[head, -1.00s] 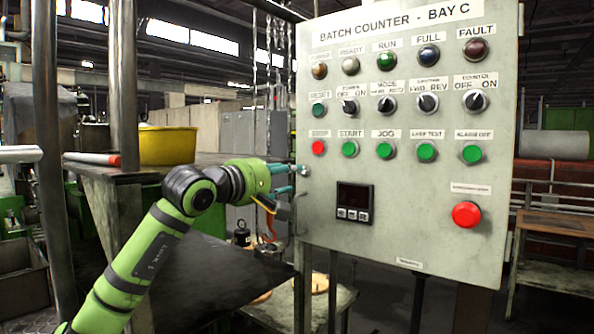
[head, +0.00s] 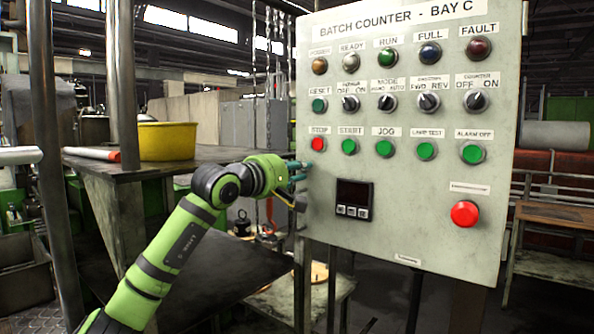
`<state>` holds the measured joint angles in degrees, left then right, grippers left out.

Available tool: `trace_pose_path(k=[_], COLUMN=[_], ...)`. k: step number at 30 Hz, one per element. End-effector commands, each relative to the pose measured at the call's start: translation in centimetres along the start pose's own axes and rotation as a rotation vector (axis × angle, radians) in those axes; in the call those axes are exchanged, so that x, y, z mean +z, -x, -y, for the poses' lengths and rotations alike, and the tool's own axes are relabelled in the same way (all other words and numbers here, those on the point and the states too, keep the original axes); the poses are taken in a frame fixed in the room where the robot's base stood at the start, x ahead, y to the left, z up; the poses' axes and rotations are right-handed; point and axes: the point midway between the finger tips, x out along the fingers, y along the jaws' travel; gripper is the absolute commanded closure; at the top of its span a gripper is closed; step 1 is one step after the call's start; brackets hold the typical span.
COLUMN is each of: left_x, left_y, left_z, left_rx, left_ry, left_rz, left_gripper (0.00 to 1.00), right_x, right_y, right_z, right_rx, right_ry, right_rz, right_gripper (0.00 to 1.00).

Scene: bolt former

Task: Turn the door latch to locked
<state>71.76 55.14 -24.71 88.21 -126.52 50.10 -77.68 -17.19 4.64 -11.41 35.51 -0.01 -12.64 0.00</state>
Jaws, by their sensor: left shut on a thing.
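The control cabinet door (head: 420,185), labelled "BATCH COUNTER - BAY C", stands facing me at the right. My left gripper (head: 300,171) is at the left edge of the door, just below the red STOP button. Its teal fingers are shut on a small part at that edge, where the door latch (head: 307,164) shows as a small metal piece. The fingers hide part of the latch, so its exact angle is hard to tell. My right gripper is not in view.
The door carries several lamps, switches and buttons, a small display (head: 354,198) and a red emergency button (head: 465,214). A yellow tub (head: 167,141) stands on a bench to the left. A metal post (head: 124,85) rises left of my arm.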

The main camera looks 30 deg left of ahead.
Motion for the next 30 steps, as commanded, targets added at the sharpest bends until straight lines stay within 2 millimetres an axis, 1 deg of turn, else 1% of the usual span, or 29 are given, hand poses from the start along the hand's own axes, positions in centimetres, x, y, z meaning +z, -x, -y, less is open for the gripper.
trace_pose_path(k=[5,11,17,30], left_x=[0.0,0.0,-0.1,0.0], left_y=[0.0,0.0,0.0,0.0], left_z=[0.1,0.1,0.1,0.1], left_rx=[0.000,0.001,0.001,0.002], left_ry=[0.029,0.125,0.289,0.707], left_rz=[0.000,0.000,-0.001,-0.001], left_gripper=[1.00,1.00,1.00,1.00], right_x=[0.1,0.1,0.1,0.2], right_y=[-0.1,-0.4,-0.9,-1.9], right_z=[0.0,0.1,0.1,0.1], right_rx=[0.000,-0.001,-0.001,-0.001], right_ry=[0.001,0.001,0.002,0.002], right_rz=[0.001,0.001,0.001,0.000], right_gripper=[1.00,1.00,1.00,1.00])
